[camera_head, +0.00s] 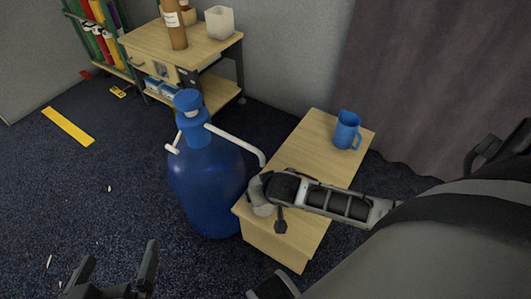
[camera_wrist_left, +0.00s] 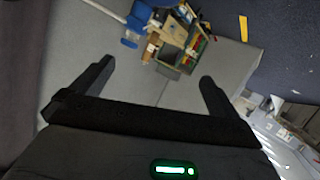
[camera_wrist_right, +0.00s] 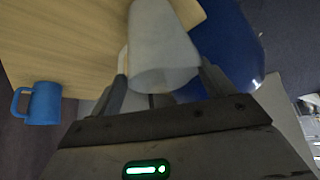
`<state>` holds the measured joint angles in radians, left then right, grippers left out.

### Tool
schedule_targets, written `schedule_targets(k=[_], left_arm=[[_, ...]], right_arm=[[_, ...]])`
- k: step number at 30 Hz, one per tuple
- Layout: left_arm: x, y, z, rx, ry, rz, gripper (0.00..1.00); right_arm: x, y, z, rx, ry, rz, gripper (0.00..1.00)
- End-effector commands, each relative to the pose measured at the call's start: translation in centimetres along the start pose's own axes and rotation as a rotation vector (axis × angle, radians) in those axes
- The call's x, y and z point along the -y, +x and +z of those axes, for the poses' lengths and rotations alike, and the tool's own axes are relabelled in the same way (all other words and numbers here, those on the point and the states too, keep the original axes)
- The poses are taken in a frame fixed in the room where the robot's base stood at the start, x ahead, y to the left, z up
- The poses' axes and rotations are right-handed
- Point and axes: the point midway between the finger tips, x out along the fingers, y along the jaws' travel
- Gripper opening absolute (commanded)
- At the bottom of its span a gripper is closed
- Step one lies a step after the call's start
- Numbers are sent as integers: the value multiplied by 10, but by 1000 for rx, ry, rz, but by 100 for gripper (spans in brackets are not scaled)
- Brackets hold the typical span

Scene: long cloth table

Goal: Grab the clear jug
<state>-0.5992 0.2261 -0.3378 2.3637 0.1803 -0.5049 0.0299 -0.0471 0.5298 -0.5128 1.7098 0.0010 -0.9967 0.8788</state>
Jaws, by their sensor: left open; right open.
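The clear jug (camera_wrist_right: 163,45) is a translucent, greyish vessel by the near-left edge of the small wooden table (camera_head: 318,150). In the head view it is mostly hidden by my right gripper. In the right wrist view my right gripper (camera_wrist_right: 163,84) is open, with its fingertips on either side of the jug's lower part in the picture; I cannot tell whether they touch it. My left gripper (camera_head: 118,264) is open and empty above the floor at the bottom left of the head view.
A blue jug (camera_head: 346,130) stands at the table's far end. A large blue water bottle (camera_head: 207,185) with a pale handle stands against the table's left side. A wooden cart (camera_head: 205,48) holds a brown bottle and a white cup. Floor at left is mostly free.

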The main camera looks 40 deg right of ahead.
Motion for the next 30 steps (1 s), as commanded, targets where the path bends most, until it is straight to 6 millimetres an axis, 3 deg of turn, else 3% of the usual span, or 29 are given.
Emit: schedule_targets(k=[9, 18, 23, 30], left_arm=[[-8, 4, -8, -97, -89, 58, 100], [-10, 3, -12, -107, -108, 68, 100], [-10, 3, -12, -106, -107, 68, 100], [-10, 3, -12, -105, -106, 67, 100]], right_arm=[[-3, 46, -1, 0, 0, 0, 81], [-3, 49, -3, 1, -1, 0, 81], [-3, 49, -2, 1, -1, 0, 42], [-3, 49, -3, 0, -1, 0, 37]])
